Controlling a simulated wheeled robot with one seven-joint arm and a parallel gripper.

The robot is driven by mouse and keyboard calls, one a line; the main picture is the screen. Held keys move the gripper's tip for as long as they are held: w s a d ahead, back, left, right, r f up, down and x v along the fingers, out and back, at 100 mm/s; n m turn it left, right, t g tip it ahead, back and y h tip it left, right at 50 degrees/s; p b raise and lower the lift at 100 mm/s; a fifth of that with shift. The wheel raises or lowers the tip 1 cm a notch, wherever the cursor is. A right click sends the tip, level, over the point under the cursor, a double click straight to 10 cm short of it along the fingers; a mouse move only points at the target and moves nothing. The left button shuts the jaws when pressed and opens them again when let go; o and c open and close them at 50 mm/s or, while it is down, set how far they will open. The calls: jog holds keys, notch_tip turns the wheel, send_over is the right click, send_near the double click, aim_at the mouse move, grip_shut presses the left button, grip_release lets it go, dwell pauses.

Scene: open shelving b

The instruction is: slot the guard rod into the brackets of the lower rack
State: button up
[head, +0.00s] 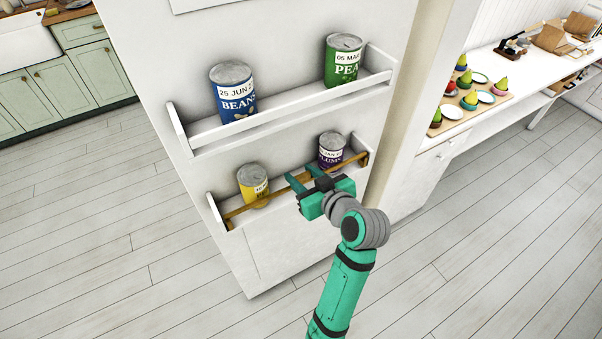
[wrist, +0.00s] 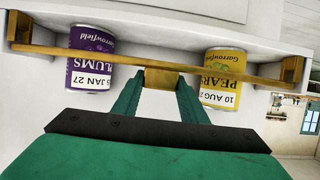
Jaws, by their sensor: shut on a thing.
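The brass-coloured guard rod (head: 273,195) runs along the front of the lower rack (head: 213,213), in front of its cans. My gripper (head: 302,177) is shut on the block at the rod's middle; the rod (wrist: 215,75) also shows in the wrist view, which is upside down, with my fingers (wrist: 158,85) on the block. One bracket (wrist: 20,28) is at the plums end and the other bracket (wrist: 292,69) is at the pears end. The rod's ends lie at or just in front of the brackets; I cannot tell whether they are seated.
A yellow can (head: 252,180) and a purple plums can (head: 331,148) stand in the lower rack. The upper rack (head: 290,112) above holds a blue beans can (head: 232,92) and a green peas can (head: 342,60). A counter with pears and plates stands at right. The floor is clear.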

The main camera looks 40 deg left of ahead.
jog(key=shift+s+f, duration=0.1)
jog(key=shift+f, duration=0.75)
jog(key=o, duration=1.3)
jog(key=shift+f, duration=0.1)
jog(key=shift+d, duration=0.1)
jog(key=v, duration=1)
jog(key=shift+s+d+r, duration=0.1)
jog(key=shift+d+r, duration=0.15)
jog(key=shift+f, duration=0.1)
